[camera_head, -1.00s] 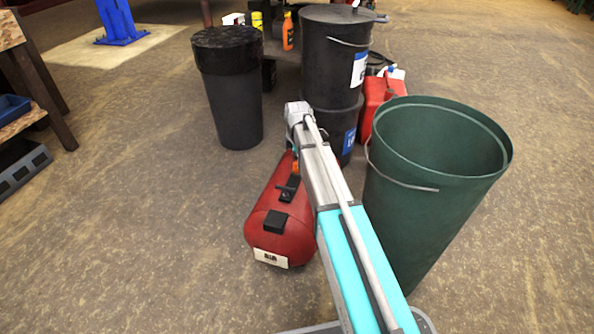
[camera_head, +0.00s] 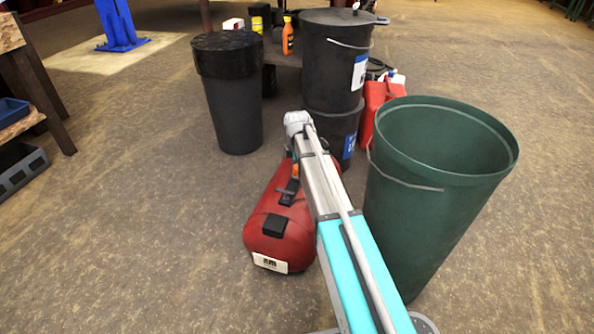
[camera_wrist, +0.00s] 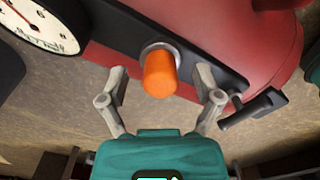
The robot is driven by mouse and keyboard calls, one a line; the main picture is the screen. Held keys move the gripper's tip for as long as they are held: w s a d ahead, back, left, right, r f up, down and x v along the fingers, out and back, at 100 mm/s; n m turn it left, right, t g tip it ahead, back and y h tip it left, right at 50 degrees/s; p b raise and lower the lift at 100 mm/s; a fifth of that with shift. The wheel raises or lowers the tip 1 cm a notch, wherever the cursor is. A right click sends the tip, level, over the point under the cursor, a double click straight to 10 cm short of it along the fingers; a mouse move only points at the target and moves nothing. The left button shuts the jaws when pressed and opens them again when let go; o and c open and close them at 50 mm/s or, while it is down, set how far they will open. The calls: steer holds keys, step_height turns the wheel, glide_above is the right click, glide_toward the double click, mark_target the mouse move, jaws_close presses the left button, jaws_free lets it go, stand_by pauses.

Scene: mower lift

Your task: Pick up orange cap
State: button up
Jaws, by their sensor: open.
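The orange cap (camera_wrist: 160,75) stands on a round metal fitting on the dark bracket of a red tank (camera_wrist: 285,40) in the wrist view. My gripper (camera_wrist: 162,80) is open, with one finger on each side of the cap and a gap on both sides. Nothing is held. In the head view the red tank (camera_head: 275,212) lies on the floor, and a small orange bit (camera_head: 295,171) shows on its top beside my arm. My arm hides part of the tank there, and my gripper's fingers cannot be made out.
A white dial gauge (camera_wrist: 45,25) and a dark lever (camera_wrist: 255,107) flank the cap. A tall green bin (camera_head: 425,190) stands close right of my arm. A black bin (camera_head: 230,95) and stacked black drums (camera_head: 325,60) stand behind.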

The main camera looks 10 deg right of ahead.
steer(key=c, duration=0.9)
steer(key=shift+r, duration=0.15)
step_height(320, 180, up, 3)
steer(key=p, duration=0.3)
steer(key=s+r+p, duration=0.9)
steer(key=s+p, duration=0.1)
steer(key=s, duration=0.4)
steer(key=shift+r, duration=0.35)
